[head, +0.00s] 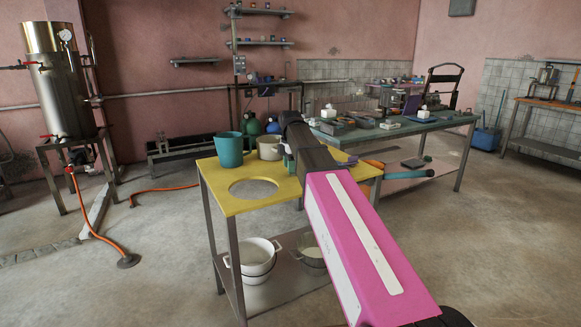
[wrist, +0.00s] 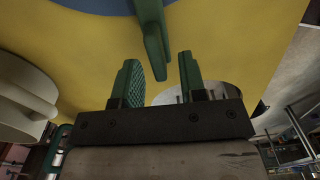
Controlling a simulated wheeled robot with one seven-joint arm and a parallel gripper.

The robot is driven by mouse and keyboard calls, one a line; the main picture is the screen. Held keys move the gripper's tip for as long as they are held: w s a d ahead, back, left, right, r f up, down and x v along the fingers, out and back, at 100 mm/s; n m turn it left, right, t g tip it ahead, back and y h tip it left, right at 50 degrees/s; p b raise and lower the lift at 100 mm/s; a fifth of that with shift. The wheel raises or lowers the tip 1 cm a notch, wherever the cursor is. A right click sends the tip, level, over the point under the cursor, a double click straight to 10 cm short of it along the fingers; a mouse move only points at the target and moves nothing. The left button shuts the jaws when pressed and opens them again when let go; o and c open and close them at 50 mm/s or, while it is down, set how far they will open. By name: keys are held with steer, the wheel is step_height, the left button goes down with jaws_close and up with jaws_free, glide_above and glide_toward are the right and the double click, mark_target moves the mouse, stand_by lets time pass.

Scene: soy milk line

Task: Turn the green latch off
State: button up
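The green latch (wrist: 152,32) shows in the wrist view as a narrow green bar coming down from the top edge. Its lower end is close to the gap between my fingertips; I see no clear contact. My gripper (wrist: 158,66) is open, with two green textured fingers apart and nothing held. In the head view my gripper (head: 289,163) is over the back of the yellow table (head: 222,200), partly hidden by my pink and black arm. I cannot make out the latch in the head view.
A teal pot (head: 229,151) and a cream pot (head: 269,148) stand on the yellow table left of my gripper. The table has a round hole in front. White pots (head: 256,258) sit on its lower shelf. A green workbench (head: 400,127) with small items stands behind.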

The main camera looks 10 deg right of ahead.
steer(key=shift+f, duration=0.25)
jaws_close()
